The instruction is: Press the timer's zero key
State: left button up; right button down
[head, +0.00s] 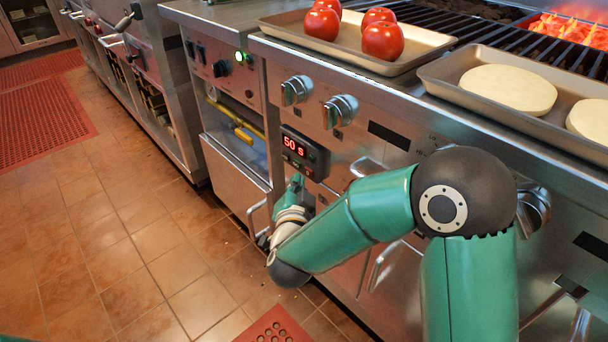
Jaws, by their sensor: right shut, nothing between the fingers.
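The timer (303,153) is a dark box on the grill's steel front, with a red display reading "50 s". Small keys sit in a row under the display; their labels are too small to read, so I cannot tell which is the zero key. My right gripper (296,181) is shut and empty, just below the timer and pointing up towards it. My own forearm and wrist partly hide it, and I cannot tell whether it touches the timer. My left gripper is not in view.
Steel knobs (296,90) stick out above the timer. A tray (350,55) of tomatoes (382,41) and a tray (450,92) of pale round patties (507,88) lie on the grill top. Door handles (257,218) jut out lower down.

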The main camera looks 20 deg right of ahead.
jog(key=shift+w+d, duration=0.1)
jog(key=shift+d, duration=0.05)
jog(key=shift+w+d, duration=0.2)
jog(key=shift+d, duration=0.05)
jog(key=shift+w+d, duration=0.1)
jog(key=shift+d, duration=0.25)
dwell(1.0)
jog(key=shift+a, duration=0.15)
jog(key=shift+s+a+b, duration=0.25)
jog(key=shift+a+b, duration=0.05)
jog(key=shift+a, duration=0.3)
jog(key=shift+a, duration=0.1)
jog(key=a, duration=0.1)
jog(key=s+a, duration=0.1)
jog(key=a, duration=0.2)
jog(key=shift+s+a, duration=0.25)
jog(key=shift+s, duration=0.1)
jog(key=shift+r, duration=0.1)
dwell(0.7)
